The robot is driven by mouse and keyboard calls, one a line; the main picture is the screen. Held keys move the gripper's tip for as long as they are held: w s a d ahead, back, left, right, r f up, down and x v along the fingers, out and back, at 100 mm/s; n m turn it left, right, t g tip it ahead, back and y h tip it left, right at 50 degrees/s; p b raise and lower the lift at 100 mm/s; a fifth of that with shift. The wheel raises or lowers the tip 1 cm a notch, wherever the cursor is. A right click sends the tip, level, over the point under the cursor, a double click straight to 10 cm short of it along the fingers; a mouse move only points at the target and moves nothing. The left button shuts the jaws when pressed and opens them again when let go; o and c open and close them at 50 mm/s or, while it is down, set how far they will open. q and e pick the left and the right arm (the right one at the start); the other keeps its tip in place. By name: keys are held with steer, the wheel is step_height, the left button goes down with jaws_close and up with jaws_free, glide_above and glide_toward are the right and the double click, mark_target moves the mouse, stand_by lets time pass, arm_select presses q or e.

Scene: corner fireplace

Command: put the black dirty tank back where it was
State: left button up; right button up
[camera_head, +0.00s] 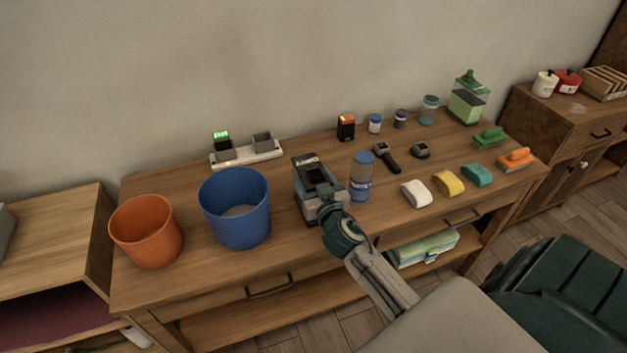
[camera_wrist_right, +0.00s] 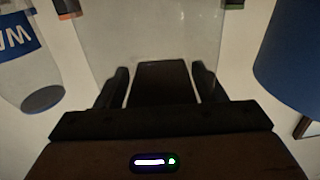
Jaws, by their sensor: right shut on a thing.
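My right gripper (camera_head: 322,190) reaches over the front of the table and is shut on the black dirty tank (camera_head: 304,166). The tank is a dark, boxy piece between the blue bucket and the water bottle; my gripper and wrist hide part of it. In the right wrist view, a black part of the tank (camera_wrist_right: 160,82) sits between the two dark fingers (camera_wrist_right: 160,92), with a pale, see-through-looking surface beyond. I cannot tell whether the tank rests on the table or hangs just above it. My left gripper is not in view.
A blue bucket (camera_head: 236,212) and an orange bucket (camera_head: 147,234) stand left. A water bottle (camera_head: 361,180) stands close at right. Sponges, brushes and jars fill the table's right part (camera_head: 449,184).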

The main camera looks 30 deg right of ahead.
steer(key=shift+f, duration=0.15)
steer(key=o, duration=1)
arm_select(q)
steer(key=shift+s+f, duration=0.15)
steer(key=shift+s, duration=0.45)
arm_select(e)
steer(key=shift+o, duration=0.8)
steer(key=shift+s, duration=0.15)
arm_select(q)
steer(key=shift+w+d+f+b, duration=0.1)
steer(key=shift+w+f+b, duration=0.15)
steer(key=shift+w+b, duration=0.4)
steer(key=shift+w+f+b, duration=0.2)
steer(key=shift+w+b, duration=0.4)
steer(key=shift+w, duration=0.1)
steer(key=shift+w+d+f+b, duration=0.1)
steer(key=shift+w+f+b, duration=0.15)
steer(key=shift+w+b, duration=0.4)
arm_select(e)
steer(key=v, duration=1.2)
